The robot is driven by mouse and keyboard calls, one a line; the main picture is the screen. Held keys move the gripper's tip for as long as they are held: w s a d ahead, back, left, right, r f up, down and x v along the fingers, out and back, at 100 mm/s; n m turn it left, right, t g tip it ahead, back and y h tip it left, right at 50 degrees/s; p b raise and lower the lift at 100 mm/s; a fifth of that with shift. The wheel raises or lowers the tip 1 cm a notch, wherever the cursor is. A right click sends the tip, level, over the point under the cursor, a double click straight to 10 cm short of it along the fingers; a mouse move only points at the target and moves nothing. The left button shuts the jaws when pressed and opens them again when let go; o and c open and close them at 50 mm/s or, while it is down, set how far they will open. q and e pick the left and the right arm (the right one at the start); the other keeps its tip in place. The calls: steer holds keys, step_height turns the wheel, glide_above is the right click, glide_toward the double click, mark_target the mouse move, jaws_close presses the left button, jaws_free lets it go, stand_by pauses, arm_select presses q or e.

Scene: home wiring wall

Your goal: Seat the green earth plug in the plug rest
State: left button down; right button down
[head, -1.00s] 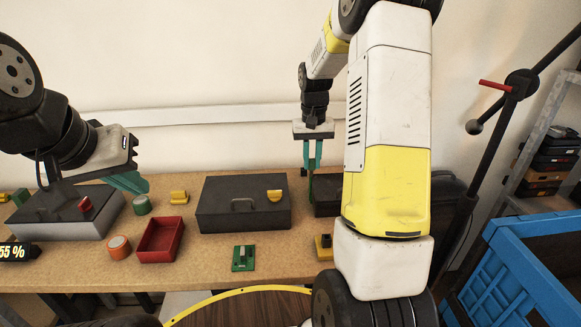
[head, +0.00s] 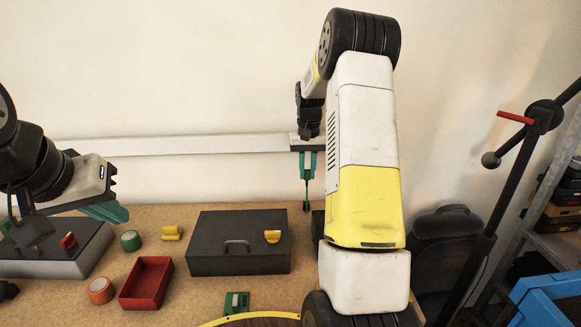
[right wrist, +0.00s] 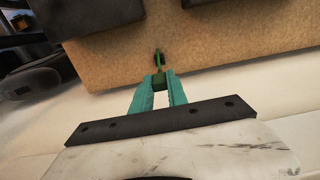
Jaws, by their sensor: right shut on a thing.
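My right gripper (head: 307,180) is shut on a small green piece (right wrist: 158,76), which seems to be the earth plug. In the head view a thin dark stem with a green lower end (head: 306,205) hangs below its teal fingers, near the back edge of the bench, right of the dark case. My left gripper (head: 108,212) is at the left, above the grey box; its fingers overlap, so its opening is unclear. A green base with a pale upright piece (head: 236,301) sits at the bench front. I cannot tell which thing is the plug rest.
A dark case (head: 215,262) with a yellow piece (head: 272,237) lies mid-bench. A red tray (head: 135,300), orange tape roll (head: 101,290), green roll (head: 130,240) and another yellow piece (head: 171,233) stand left. A blue crate (head: 545,300) and black stand (head: 495,180) are right.

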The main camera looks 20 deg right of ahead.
mark_target(307, 179)
steer(key=shift+f, duration=2.7)
steer(key=shift+f, duration=1.75)
steer(key=c, duration=1.2)
jaws_free()
steer(key=shift+c, duration=0.2)
steer(key=shift+r, duration=0.15)
step_height(307, 179, up, 6)
steer(key=shift+r, duration=0.75)
